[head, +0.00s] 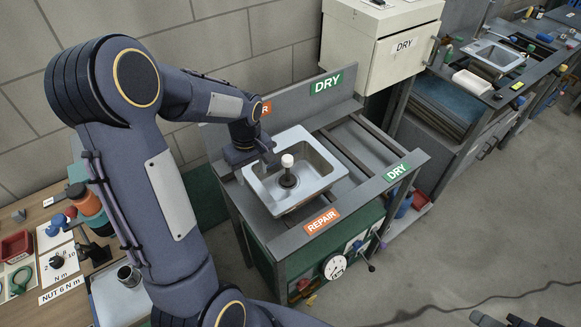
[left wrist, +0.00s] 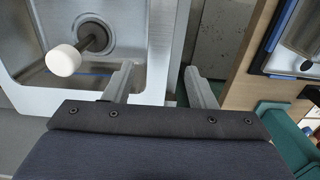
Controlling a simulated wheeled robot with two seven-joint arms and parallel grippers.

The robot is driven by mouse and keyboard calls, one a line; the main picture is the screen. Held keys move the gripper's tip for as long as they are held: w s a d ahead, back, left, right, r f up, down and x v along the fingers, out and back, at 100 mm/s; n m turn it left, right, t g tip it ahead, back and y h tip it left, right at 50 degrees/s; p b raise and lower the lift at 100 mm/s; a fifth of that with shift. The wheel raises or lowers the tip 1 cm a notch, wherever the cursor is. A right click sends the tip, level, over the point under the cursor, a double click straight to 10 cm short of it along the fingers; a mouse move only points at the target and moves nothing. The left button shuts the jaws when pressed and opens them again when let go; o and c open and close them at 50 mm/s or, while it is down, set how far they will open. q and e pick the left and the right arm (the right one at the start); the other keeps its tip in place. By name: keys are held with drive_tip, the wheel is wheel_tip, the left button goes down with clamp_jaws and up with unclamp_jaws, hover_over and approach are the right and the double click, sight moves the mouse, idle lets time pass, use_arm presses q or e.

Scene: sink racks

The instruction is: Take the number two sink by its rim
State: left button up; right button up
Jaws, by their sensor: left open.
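A steel sink (head: 318,187) sits in the rack bench, at the end with the orange REPAIR labels. No number shows on it. A dark post with a white knob (head: 287,160) stands over its drain; the knob also shows in the left wrist view (left wrist: 63,60). My left gripper (head: 258,168) is open at the sink's left rim. In the left wrist view, its fingers (left wrist: 160,85) are spread, with the sink's rim (left wrist: 162,50) between them in the picture. One finger is over the basin side, the other outside. Contact cannot be told. Possibly my right gripper (head: 500,320) shows at the bottom right.
The bench's DRY end (head: 398,172) has bare rails beside the sink. A white cabinet (head: 390,45) stands behind it. Another sink (head: 497,57) is on a far bench. A wooden table (head: 45,215) with tools is at the left.

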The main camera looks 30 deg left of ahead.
sight(254, 181)
use_arm(q)
drive_tip(key=shift+d+f+b, duration=0.2)
drive_tip(key=shift+f+b, duration=1.55)
drive_tip(key=shift+f, duration=1.2)
drive_tip(key=shift+f+b, duration=0.25)
drive_tip(key=shift+b, duration=0.05)
clamp_jaws()
drive_tip(key=shift+w+r, duration=0.1)
drive_tip(key=shift+r, duration=0.05)
